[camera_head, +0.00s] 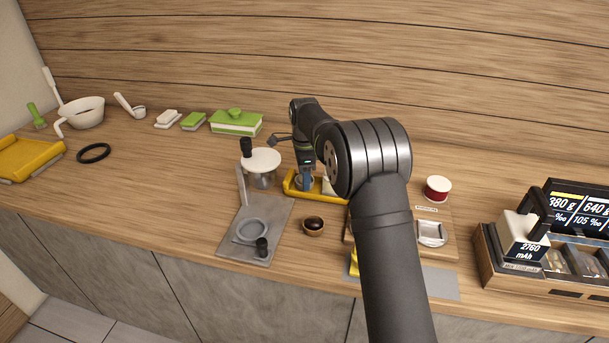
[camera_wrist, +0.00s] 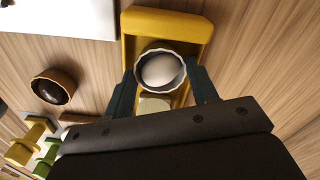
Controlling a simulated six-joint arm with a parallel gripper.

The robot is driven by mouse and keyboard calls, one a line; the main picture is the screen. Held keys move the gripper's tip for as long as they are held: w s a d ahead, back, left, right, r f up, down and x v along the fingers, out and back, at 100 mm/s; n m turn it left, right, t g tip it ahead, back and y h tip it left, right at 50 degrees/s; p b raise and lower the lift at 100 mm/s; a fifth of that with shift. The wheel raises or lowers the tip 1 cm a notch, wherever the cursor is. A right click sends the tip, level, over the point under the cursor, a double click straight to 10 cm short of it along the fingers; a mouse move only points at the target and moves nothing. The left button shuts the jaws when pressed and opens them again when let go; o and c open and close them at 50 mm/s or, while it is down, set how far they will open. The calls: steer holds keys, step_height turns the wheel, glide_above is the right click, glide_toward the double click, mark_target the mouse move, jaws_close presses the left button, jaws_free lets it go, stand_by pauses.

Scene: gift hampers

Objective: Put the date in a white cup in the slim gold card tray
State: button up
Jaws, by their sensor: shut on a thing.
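My gripper (camera_wrist: 161,82) is shut on a white fluted cup (camera_wrist: 139,63) with one finger on each side. A smooth, pale, rounded piece (camera_wrist: 160,70) lies in this cup. I cannot tell whether it is a date. The cup is over the slim gold tray (camera_wrist: 166,22), within its outline. I cannot tell whether it touches the tray floor. A pale squarish piece (camera_wrist: 153,104) shows in the tray beside the cup. In the head view my gripper (camera_head: 305,180) is at the left part of the gold tray (camera_head: 290,184), and my arm hides the tray's right side.
A brown cup with a dark glossy piece (camera_head: 313,223) stands in front of the tray. A red cup (camera_head: 438,188) stands on a wooden board to the right.

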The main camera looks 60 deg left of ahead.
steer(key=shift+f, duration=0.15)
steer(key=o, duration=0.9)
steer(key=shift+o, duration=0.3)
step_height(320, 180, up, 12)
steer(key=shift+r, duration=0.25)
steer(key=shift+f, duration=0.1)
step_height(320, 180, down, 12)
steer(key=shift+d+f, duration=0.1)
steer(key=shift+r, duration=1.9)
